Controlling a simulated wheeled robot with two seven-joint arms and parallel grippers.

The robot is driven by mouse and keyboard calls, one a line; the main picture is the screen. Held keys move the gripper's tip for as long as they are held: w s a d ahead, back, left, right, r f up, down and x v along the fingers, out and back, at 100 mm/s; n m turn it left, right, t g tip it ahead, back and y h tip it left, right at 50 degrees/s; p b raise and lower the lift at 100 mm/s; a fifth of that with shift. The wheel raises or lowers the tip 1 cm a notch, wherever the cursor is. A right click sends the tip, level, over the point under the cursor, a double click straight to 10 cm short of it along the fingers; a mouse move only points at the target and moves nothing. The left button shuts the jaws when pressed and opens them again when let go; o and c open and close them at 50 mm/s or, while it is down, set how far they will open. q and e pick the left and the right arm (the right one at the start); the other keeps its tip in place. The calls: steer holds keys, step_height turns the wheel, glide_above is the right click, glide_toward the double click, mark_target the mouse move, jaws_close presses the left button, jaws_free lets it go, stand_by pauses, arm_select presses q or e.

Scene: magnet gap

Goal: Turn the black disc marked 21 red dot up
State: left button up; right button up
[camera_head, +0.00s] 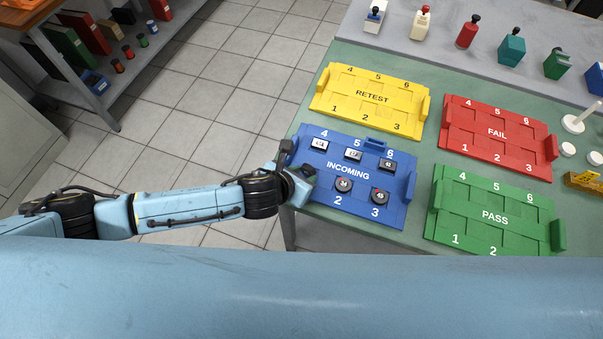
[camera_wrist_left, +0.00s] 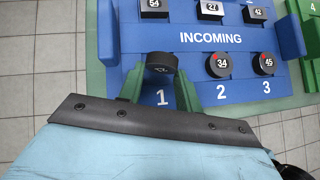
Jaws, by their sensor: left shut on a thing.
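The blue INCOMING board (camera_head: 322,203) lies on the green table top. My left gripper (camera_head: 302,182) is over its left front corner, at place 1. In the left wrist view its two green fingers (camera_wrist_left: 160,76) are shut on a black disc (camera_wrist_left: 161,60), one on each side. A small pale marking shows on the disc's near side, too tilted to read surely. I see no red dot on it. I cannot tell whether it touches the board. In the head view the gripper hides this disc.
Black discs marked 34 (camera_wrist_left: 220,64) and 45 (camera_wrist_left: 265,63), both with red dots showing, stand at places 2 and 3. Blocks marked 54 (camera_wrist_left: 153,8), 27 (camera_wrist_left: 211,7) and 42 (camera_wrist_left: 257,13) fill the back row. Yellow RETEST (camera_head: 368,98), red FAIL (camera_head: 497,134) and green PASS (camera_head: 492,214) boards look empty.

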arm_select(q)
steer(key=shift+f, duration=0.2)
stand_by(0.5)
steer(key=o, duration=1)
steer(key=shift+c, duration=0.2)
steer(key=c, duration=0.5)
steer(key=shift+o, duration=0.2)
step_height(320, 180, up, 5)
steer(key=p, duration=0.5)
steer(key=shift+f+p, duration=0.2)
steer(key=shift+p, duration=0.1)
steer(key=shift+f, duration=0.1)
steer(key=o, duration=0.6)
steer(key=shift+c, duration=0.2)
